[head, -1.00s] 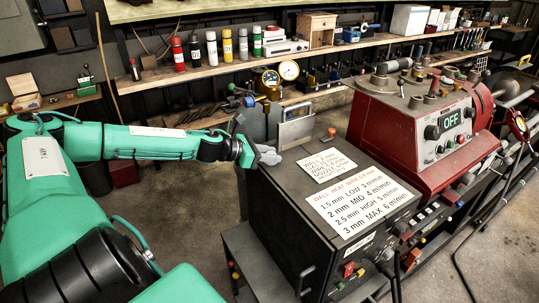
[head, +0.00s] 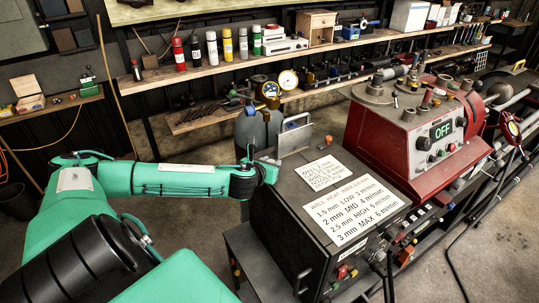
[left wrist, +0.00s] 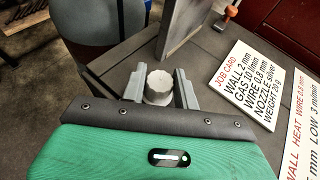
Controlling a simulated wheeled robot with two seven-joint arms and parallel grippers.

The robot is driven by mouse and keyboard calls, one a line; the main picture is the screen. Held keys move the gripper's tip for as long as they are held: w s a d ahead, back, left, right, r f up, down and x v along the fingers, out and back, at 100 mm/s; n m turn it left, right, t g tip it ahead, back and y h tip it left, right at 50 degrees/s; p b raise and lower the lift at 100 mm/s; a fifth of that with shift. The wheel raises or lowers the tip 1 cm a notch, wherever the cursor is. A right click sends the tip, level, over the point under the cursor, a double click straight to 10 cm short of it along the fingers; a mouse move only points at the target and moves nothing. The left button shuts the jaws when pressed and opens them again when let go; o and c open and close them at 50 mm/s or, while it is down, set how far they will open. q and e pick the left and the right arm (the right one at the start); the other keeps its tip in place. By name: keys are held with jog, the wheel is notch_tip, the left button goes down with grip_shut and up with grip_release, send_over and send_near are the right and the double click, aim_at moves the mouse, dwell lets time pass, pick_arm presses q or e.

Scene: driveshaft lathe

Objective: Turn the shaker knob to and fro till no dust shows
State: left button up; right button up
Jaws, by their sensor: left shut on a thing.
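A pale grey ribbed knob (left wrist: 160,85) stands at the rear left part of the dark cabinet top (left wrist: 112,60) in the left wrist view. My left gripper (left wrist: 159,78) has one grey finger on each side of the knob and is shut on it. In the head view my left gripper (head: 270,172) reaches the cabinet's back left corner, and its green hand hides the knob and fingers. No dust can be made out at this size. My right gripper is in neither view.
An upright metal plate with a handle (head: 294,138) stands close behind the gripper. Grey cylinders (head: 250,132) stand behind the cabinet. A job card (head: 323,173) and a wire chart (head: 350,212) lie on top. The red machine (head: 405,135) reads OFF.

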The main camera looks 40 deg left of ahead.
pick_arm(q)
jog(key=n+g+y+p, duration=0.1)
jog(key=n+y+p, duration=0.1)
jog(key=n+g+y+p, duration=0.2)
jog(key=n, duration=0.1)
jog(key=n+g+y+p, duration=0.2)
jog(key=y, duration=0.1)
jog(key=shift+w+d+r+p, duration=0.1)
jog(key=shift+w+r+p, duration=0.1)
jog(key=shift+r+p, duration=0.15)
jog(key=shift+f+n+g+y+p, duration=0.2)
jog(key=shift+n+g+y+p, duration=0.7)
jog(key=shift+n+g+p, duration=0.75)
jog(key=shift+n+g, duration=0.25)
jog(key=shift+n, duration=0.2)
jog(key=o, duration=1)
jog(key=shift+f, duration=0.2)
